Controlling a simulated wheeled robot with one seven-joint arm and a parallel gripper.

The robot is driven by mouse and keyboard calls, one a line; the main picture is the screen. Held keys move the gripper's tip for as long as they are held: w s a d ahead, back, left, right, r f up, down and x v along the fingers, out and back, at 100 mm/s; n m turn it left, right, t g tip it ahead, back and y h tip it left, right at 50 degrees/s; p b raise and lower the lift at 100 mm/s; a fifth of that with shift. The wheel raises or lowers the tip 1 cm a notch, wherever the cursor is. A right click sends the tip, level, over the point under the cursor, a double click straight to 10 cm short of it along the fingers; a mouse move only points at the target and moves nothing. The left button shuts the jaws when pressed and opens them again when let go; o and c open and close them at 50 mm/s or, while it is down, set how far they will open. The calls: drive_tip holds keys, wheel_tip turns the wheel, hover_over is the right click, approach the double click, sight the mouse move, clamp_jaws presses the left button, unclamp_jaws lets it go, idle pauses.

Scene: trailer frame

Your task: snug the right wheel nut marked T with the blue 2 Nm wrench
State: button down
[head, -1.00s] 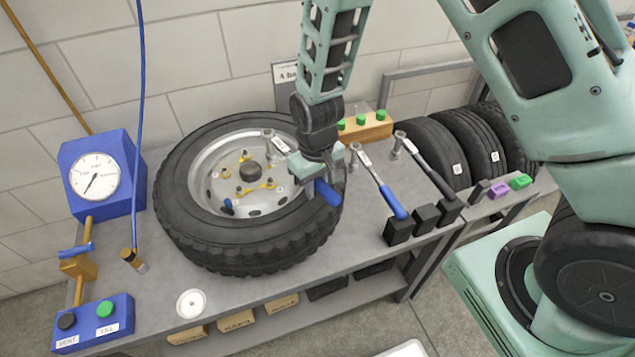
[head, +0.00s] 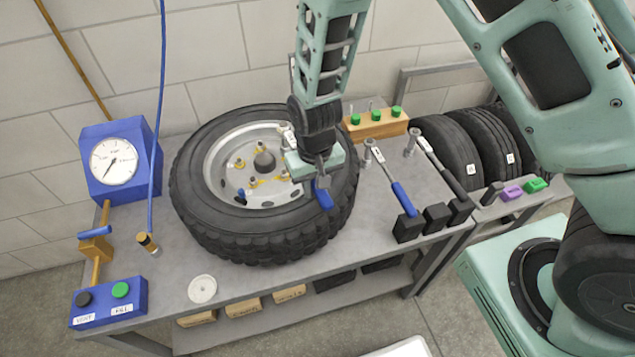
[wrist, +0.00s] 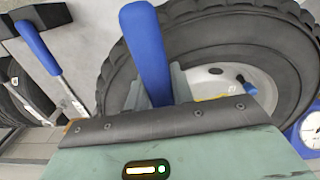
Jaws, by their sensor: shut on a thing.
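My gripper (head: 316,178) is shut on a blue-handled wrench (head: 323,196) and holds it over the right side of the wheel. The wrench's blue handle also shows large in the wrist view (wrist: 148,50). Its head end shows near the rim's upper right in the head view, partly hidden by my gripper. The wheel (head: 200,205) lies flat on the bench, a black tyre around a silver rim with several yellow-marked nuts (head: 252,182). The right nut and any T mark are hidden behind my gripper or too small to read.
A second blue-handled wrench (head: 403,198) and a black-handled wrench (head: 445,175) rest at black holders on the right. A wooden block with green knobs (head: 375,125) stands behind. A blue gauge (head: 120,160) and button box (head: 108,303) are at left.

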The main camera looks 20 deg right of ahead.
drive_tip(key=shift+s+a+m+p, duration=0.15)
drive_tip(key=shift+a+m+p, duration=0.45)
drive_tip(key=shift+a, duration=0.7)
drive_tip(key=shift+a+m, duration=0.4)
drive_tip(key=shift+a, duration=0.2)
drive_tip(key=shift+d, duration=0.4)
drive_tip(key=shift+d+n, duration=0.7)
drive_tip(key=shift+d, duration=0.35)
drive_tip(key=shift+a, duration=0.15)
drive_tip(key=shift+a+m+p, duration=0.4)
drive_tip(key=shift+a+m, duration=0.4)
drive_tip(key=shift+a, duration=0.65)
